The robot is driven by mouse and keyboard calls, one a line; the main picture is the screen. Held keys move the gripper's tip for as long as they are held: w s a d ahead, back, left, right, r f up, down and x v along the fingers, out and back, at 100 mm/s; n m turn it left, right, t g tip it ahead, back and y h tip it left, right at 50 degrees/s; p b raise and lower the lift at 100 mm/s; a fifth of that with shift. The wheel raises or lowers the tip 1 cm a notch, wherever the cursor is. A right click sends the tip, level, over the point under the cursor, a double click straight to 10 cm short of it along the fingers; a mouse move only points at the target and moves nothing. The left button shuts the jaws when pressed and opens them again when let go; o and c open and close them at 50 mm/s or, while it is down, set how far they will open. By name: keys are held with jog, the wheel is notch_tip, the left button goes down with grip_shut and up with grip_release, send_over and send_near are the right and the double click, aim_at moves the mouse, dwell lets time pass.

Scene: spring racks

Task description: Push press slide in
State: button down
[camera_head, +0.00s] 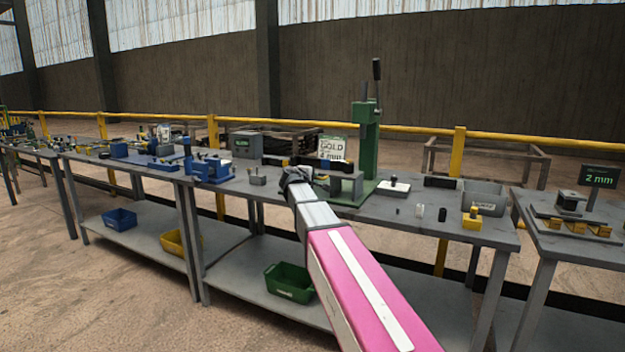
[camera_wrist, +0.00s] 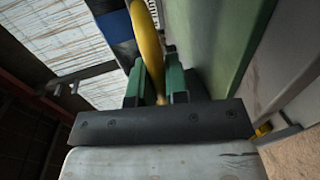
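The green press (camera_head: 367,145) stands upright on the middle table, with a dark lever at its top. A grey block (camera_head: 346,187) sits low at its front, partly behind my arm; I cannot tell for sure that it is the slide. My gripper (camera_head: 291,176) is at the press's left front, small and dark in the head view. In the wrist view, my gripper (camera_wrist: 154,84) shows two green fingers apart, with a curved yellow bar (camera_wrist: 148,45) in the gap. I cannot tell whether they grip it. Large green surfaces (camera_wrist: 215,45) lie close on the right.
A sign reading GOLD 4 mm (camera_head: 331,148) stands left of the press column. Right of the press are a white-based block (camera_head: 393,187), several small cylinders, a yellow block (camera_head: 472,219) and a grey bin (camera_head: 483,196). A blue fixture (camera_head: 210,170) stands left. A green bin (camera_head: 289,283) is below.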

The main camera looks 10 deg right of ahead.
aim_at(322, 168)
jog(key=r+x, duration=0.1)
jog(key=x, duration=0.4)
jog(key=r+x, duration=0.1)
jog(key=x, duration=0.5)
jog(key=r+x, duration=0.1)
jog(key=x, duration=0.5)
jog(key=shift+w+d+r, duration=0.2)
jog(key=shift+w+r, duration=0.05)
jog(key=shift+w, duration=0.1)
jog(key=c, duration=1.1)
grip_release()
jog(key=shift+w+d, duration=0.1)
jog(key=v, duration=1.1)
